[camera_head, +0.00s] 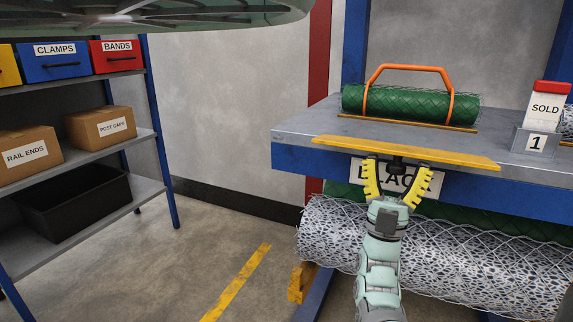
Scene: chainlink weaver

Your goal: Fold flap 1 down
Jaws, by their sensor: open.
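A white flap marked SOLD (545,108), with a red top edge, stands upright at the right end of the bench. It stands behind a small grey block (522,149) with a plate numbered 1. My gripper (398,166) is at the bench's front edge, left of and lower in the picture than the flap. Its yellow fingers are spread open, with a dark part showing between them. I cannot tell whether they touch it. My gripper is apart from the flap and partly hides a white sign on the bench front.
A yellow bar (450,155) runs along the bench (300,122) edge above my gripper. A green mesh roll (410,105) with an orange handle (412,68) lies on the bench. A large mesh roll (480,260) lies below. Shelves with boxes (100,125) stand left; floor between is clear.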

